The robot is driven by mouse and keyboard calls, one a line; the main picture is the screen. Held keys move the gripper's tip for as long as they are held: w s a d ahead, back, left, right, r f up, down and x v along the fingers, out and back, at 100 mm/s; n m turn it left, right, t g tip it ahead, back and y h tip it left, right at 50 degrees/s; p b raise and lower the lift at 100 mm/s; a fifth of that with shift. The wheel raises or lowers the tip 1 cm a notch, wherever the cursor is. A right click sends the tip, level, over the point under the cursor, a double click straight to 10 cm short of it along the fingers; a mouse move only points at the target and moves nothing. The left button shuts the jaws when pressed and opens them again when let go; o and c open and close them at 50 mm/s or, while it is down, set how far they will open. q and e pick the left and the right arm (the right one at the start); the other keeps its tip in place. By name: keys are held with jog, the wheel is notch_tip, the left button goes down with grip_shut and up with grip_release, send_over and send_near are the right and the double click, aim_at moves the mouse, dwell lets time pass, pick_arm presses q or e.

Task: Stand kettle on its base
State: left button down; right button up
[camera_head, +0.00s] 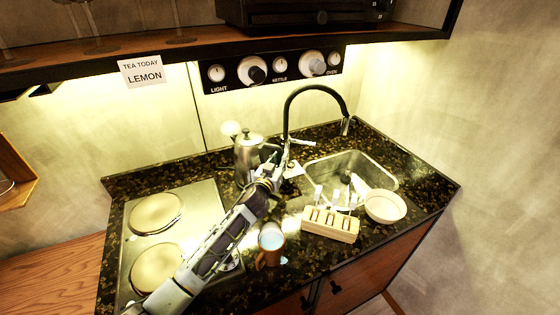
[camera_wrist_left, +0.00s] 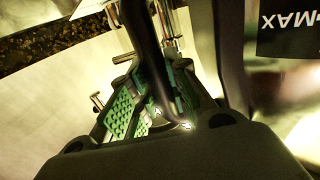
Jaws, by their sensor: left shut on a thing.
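The silver kettle (camera_head: 247,158) is at the back of the dark counter, between the hob and the sink, and looks upright. My left gripper (camera_head: 272,168) is at the kettle's right side, where its dark handle is. In the left wrist view, the green-padded fingers of my left gripper (camera_wrist_left: 155,110) are shut around the black kettle handle (camera_wrist_left: 148,50). The kettle's base is not distinguishable in either view. The kettle's underside is partly hidden by my arm, so I cannot tell whether it touches anything below. My right gripper is not in view.
A copper-coloured mug (camera_head: 268,258) stands near the counter front. A wooden block with slots (camera_head: 330,226) and a white bowl (camera_head: 385,206) are by the sink (camera_head: 385,172). The black tap (camera_head: 318,86) arches up right of the kettle. The hob (camera_head: 186,228) lies left.

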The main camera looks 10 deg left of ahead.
pick_arm(q)
jog(key=shift+r, duration=0.1)
dwell(0.3)
jog(key=c, duration=1.8)
grip_release()
jog(key=shift+f, duration=0.3)
jog(key=o, duration=0.5)
jog(key=shift+r, duration=0.1)
jog(key=shift+c, duration=0.2)
jog(key=shift+r, duration=0.15)
jog(key=shift+s+a, duration=0.15)
jog(key=shift+s, duration=0.65)
jog(key=shift+s+a, duration=0.1)
jog(key=shift+s, duration=0.65)
jog(key=s+a+b, duration=0.1)
jog(key=s, duration=0.7)
jog(key=shift+s+a, duration=0.4)
